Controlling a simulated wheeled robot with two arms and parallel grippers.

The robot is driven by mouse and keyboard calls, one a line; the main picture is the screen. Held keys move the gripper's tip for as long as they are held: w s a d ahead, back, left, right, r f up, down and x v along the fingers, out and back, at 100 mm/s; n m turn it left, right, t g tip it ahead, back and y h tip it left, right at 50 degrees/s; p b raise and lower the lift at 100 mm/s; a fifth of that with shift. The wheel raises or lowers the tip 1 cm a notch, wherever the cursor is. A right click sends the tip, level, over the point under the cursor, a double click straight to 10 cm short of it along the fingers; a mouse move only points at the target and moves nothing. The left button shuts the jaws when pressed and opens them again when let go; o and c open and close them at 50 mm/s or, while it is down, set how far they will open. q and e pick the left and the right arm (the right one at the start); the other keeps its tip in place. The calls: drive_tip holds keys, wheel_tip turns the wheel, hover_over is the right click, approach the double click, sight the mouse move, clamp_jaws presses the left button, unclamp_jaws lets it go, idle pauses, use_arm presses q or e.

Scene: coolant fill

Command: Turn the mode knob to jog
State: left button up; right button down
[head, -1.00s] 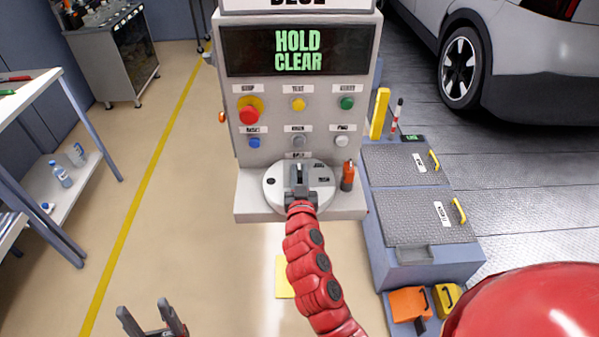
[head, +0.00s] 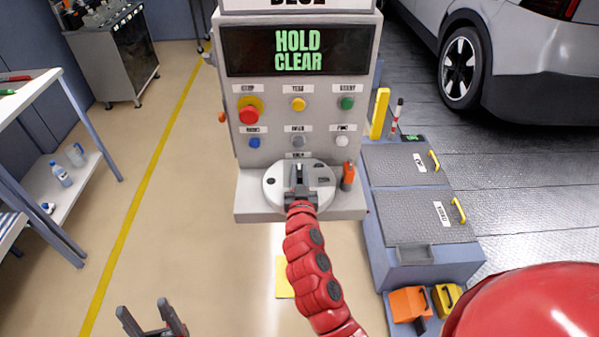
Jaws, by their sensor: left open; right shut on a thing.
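The control pedestal (head: 222,172) stands ahead, with a lit screen (head: 298,51) reading HOLD CLEAR. Its round pale knob dial (head: 273,190) sits on the ledge below the buttons. My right gripper (head: 299,182) is shut on the mode knob at the dial's middle; the gripper and arm hide most of the knob. The small marks on the dial are too small to read. My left gripper (head: 152,318) is open and empty, low at the left, well away from the pedestal.
Red stop button (head: 249,113) and several coloured buttons sit above the dial. An orange object (head: 348,176) stands at the dial's right. A blue-grey box with treadplate lids (head: 400,164) is to the right, a workbench (head: 28,92) left.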

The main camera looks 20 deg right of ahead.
drive_tip(key=shift+f+b, duration=0.15)
drive_tip(key=shift+b, duration=0.4)
drive_tip(key=m+h+b, duration=0.1)
drive_tip(key=b, duration=0.4)
drive_tip(key=f+m+g+h+b, duration=0.1)
drive_tip(key=h+b, duration=0.1)
drive_tip(key=b, duration=0.2)
drive_tip(key=shift+a+b, duration=0.15)
drive_tip(key=shift+b, duration=0.2)
drive_tip(key=m+g+h+b, duration=0.1)
drive_tip(key=h+b, duration=0.1)
drive_tip(key=b, duration=0.2)
drive_tip(key=m+g+h+b, duration=0.1)
drive_tip(key=m+g+b, duration=0.1)
drive_tip(key=b, duration=0.2)
drive_tip(key=m+g+h+b, duration=0.1)
drive_tip(key=h+b, duration=0.1)
drive_tip(key=b, duration=0.3)
drive_tip(key=shift+r+m+g+h, duration=0.3)
drive_tip(key=shift+r+m+g+h+b, duration=0.25)
drive_tip(key=shift+m+g+h+b, duration=0.2)
drive_tip(key=shift+b, duration=0.3)
drive_tip(key=c, duration=0.8)
unclamp_jaws()
drive_tip(key=shift+r, duration=0.1)
